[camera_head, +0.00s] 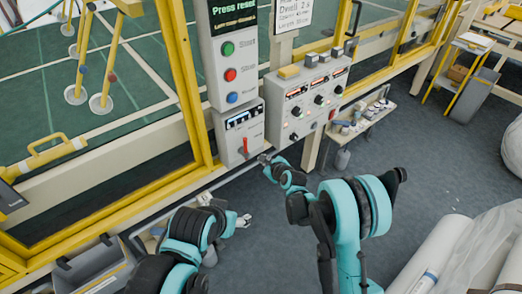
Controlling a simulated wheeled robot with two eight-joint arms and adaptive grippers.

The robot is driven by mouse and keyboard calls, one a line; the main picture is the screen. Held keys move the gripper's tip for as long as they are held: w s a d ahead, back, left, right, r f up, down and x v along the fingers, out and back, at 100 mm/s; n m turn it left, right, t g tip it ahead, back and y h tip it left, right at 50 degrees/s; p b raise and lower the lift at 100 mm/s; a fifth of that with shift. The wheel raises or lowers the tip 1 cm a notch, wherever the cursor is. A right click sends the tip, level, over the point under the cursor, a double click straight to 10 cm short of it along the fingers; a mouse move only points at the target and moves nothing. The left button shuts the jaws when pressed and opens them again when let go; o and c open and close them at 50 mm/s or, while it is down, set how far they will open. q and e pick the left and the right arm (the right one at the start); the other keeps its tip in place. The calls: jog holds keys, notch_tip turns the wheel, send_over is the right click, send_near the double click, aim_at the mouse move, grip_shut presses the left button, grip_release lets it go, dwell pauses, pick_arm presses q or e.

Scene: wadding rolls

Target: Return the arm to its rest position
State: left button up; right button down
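My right arm reaches forward from the lower middle. Its gripper (264,158) is small in view, close to the lower right corner of the grey switch box (229,140) with a red lever (246,144). I cannot tell whether it touches the box or how far its fingers are apart. My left arm comes in from the bottom left. Its gripper (244,220) is low over the grey floor, below the machine's front rail, with nothing visible in it. Its finger opening is too small to tell.
A panel with green, red and blue buttons (230,75) and a knob panel (309,98) stand ahead. Yellow-framed machine guards (185,80) run along the front. Wrapped white rolls (440,255) lie at lower right. A grey bin (95,268) is lower left. Floor between is clear.

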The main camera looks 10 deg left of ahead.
jog(key=shift+s+d, duration=0.1)
jog(key=shift+s, duration=0.35)
jog(key=s+d+r+n+h, duration=0.2)
jog(key=s+d+r+n, duration=0.4)
jog(key=d+r, duration=0.3)
jog(key=s+d+r+n+h, duration=0.2)
jog(key=s+d+r+n, duration=0.5)
jog(key=d, duration=0.4)
jog(key=s+d+n+g+h, duration=0.1)
jog(key=s+d+n, duration=0.4)
jog(key=s, duration=0.5)
jog(key=s+d+f+n+g+h, duration=0.1)
jog(key=s+d+n+h, duration=0.1)
jog(key=s+d+n, duration=0.3)
jog(key=s+d, duration=0.4)
jog(key=s, duration=0.2)
jog(key=shift+d+g+h, duration=0.3)
jog(key=shift+h, duration=0.1)
